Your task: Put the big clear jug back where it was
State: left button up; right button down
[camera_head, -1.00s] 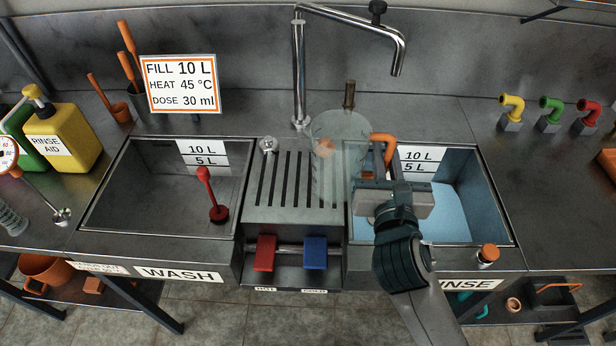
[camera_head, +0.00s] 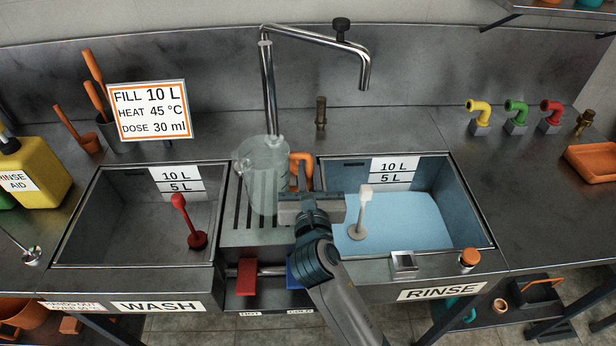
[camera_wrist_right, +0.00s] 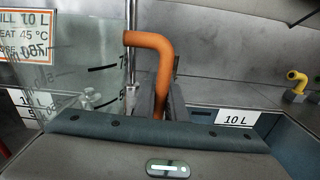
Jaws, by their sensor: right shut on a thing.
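The big clear jug (camera_head: 264,185) is upright over the slotted drainer (camera_head: 240,237) between the two basins, under the tap's upright. Its orange handle (camera_head: 302,158) is on its right side. My right gripper (camera_head: 306,188) is shut on that handle. The wrist view shows the orange handle (camera_wrist_right: 152,48) between the fingers and the jug's marked clear wall (camera_wrist_right: 85,70) to the left. I cannot tell whether the jug's base touches the drainer. My left gripper is not in view.
The wash basin (camera_head: 72,215) with a red-knobbed plug (camera_head: 187,220) is on the left. The rinse basin (camera_head: 485,232) holds blue liquid and a white-knobbed plug (camera_head: 362,205). The tap (camera_head: 269,95) rises behind the jug. A short brass fitting (camera_head: 320,113) stands behind it, to the right.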

jog(key=shift+f, duration=0.5)
notch_tip(320, 180, down, 3)
jog(key=shift+r, duration=0.1)
jog(key=shift+f, duration=0.2)
jog(key=c, duration=1.8)
grip_release()
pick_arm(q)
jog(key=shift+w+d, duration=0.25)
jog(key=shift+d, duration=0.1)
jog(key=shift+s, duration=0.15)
pick_arm(e)
jog(key=shift+s, duration=0.1)
